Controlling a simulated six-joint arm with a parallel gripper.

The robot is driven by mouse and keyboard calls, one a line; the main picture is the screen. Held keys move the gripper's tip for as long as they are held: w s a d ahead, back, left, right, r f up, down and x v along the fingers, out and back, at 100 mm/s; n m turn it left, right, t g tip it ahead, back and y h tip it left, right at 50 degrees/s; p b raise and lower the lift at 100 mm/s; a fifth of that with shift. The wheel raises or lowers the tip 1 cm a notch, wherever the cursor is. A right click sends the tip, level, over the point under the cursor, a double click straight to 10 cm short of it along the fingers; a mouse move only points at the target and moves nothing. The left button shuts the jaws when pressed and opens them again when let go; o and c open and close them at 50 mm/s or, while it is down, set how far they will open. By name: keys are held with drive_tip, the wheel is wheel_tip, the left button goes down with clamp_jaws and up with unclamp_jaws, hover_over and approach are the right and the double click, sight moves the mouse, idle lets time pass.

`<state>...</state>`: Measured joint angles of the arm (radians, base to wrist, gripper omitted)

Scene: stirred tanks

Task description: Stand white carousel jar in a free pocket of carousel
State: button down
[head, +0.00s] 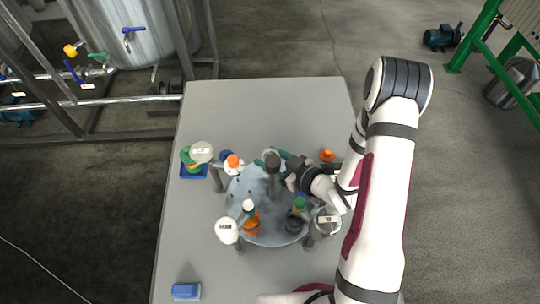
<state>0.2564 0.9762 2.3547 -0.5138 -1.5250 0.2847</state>
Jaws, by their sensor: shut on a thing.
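The carousel (233,199) is a round grey-blue plate on the table. A white jar with an orange cap (233,164) is at its back left edge. An orange jar with a white cap (251,222) and a dark jar with a green cap (296,220) stand at its front. My gripper (275,162) is over the carousel's back, coming in from the right. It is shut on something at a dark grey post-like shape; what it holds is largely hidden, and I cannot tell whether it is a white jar.
Posts with pale, labelled heads stand around the carousel: back left (201,152), front left (227,231) and front right (328,221). A blue tray (195,173) with green and yellow pieces is at left. Another orange cap (327,156) is behind. A blue box (186,291) lies front left. The table's back is clear.

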unclamp_jaws()
idle(0.5)
